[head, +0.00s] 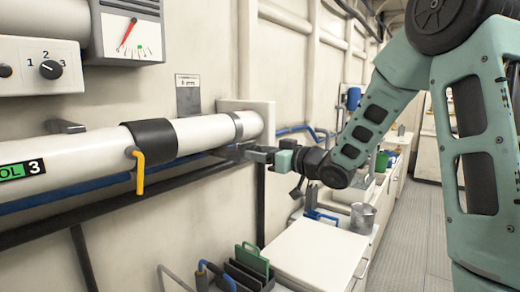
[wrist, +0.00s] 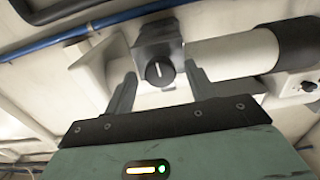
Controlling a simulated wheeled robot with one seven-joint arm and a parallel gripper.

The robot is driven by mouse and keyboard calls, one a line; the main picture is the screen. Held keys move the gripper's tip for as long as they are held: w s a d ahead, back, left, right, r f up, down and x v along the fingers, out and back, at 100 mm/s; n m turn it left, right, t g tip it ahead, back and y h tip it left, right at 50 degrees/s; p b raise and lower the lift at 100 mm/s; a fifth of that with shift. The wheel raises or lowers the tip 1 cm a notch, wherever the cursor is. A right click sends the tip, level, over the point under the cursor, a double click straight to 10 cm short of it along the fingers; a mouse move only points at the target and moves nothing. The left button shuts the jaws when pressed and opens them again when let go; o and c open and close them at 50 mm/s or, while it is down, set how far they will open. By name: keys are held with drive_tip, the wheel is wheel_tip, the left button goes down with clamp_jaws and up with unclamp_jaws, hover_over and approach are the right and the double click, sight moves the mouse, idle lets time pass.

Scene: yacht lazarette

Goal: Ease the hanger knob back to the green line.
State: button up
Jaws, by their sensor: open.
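The hanger knob (wrist: 158,73) is round and black with a pale pointer line. In the wrist view it sits on a dark grey block (wrist: 158,40) at the white pipe. My gripper (head: 246,152) is open at the pipe's far end in the head view. In the wrist view its two fingers stand left and right of the knob, with visible gaps; contact is not seen. The knob is not clear in the head view. A gauge (head: 127,30) on the wall has a red needle and small green marks near the bottom of its scale. No green line shows by the knob.
The white pipe (head: 195,135) runs along the wall with a black band and a yellow lever (head: 140,172). A selector box marked 1 2 3 (head: 40,66) is at the left. A blue line runs below the pipe. A white chest (head: 312,255) stands below my gripper.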

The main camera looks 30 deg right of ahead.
drive_tip(key=shift+w+a, duration=0.15)
drive_tip(key=shift+w, duration=0.25)
drive_tip(key=shift+c, duration=0.2)
drive_tip(key=c, duration=0.9)
drive_tip(key=n+b, duration=0.1)
drive_tip(key=b, duration=0.1)
drive_tip(key=n+b, duration=0.1)
drive_tip(key=b, duration=0.1)
drive_tip(key=shift+f, duration=0.3)
drive_tip(key=shift+r+n+b, duration=0.3)
drive_tip(key=shift+n+b, duration=0.35)
drive_tip(key=shift+n, duration=0.45)
drive_tip(key=o, duration=0.9)
drive_tip(key=shift+o, duration=0.2)
